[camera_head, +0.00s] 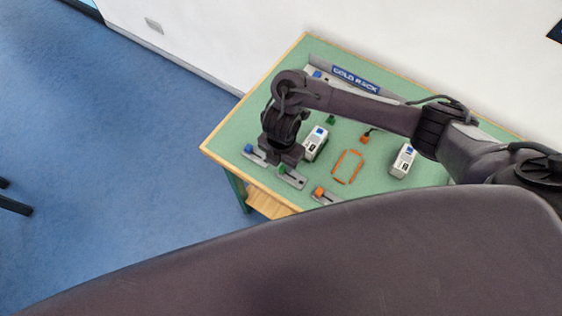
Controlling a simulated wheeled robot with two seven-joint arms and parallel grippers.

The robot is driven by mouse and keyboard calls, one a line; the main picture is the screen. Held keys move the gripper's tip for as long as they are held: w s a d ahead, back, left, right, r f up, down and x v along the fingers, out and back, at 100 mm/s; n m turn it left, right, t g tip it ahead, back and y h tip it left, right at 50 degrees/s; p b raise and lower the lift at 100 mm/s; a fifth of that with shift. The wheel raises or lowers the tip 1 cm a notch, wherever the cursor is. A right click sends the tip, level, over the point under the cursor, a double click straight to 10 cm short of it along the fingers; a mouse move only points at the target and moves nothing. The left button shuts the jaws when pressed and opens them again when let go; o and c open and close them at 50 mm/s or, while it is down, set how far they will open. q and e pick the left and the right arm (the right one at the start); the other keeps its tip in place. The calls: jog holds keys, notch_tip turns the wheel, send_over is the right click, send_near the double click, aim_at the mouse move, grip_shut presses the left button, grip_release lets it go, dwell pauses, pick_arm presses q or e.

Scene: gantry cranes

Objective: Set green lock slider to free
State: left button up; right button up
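The green lock slider (283,170) is a small green block on a grey track (294,180) at the table's near left edge. It sits toward the left end of its track. My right gripper (284,162) reaches down over the table and is right at the green slider, partly covering it. Whether its fingers touch the slider or are open or shut is too small to tell. My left gripper is not in view.
A blue slider (249,149) is to the left and an orange slider (318,191) to the right, each on a grey track. White-grey boxes (315,143) (403,160), an orange outline (347,167) and a "COLD RACK" (355,79) are on the green table (300,60).

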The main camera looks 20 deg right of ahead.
notch_tip(320, 180, up, 5)
jog(key=shift+a+f+p, duration=0.15)
jog(key=shift+p, duration=1)
jog(key=shift+r, duration=0.35)
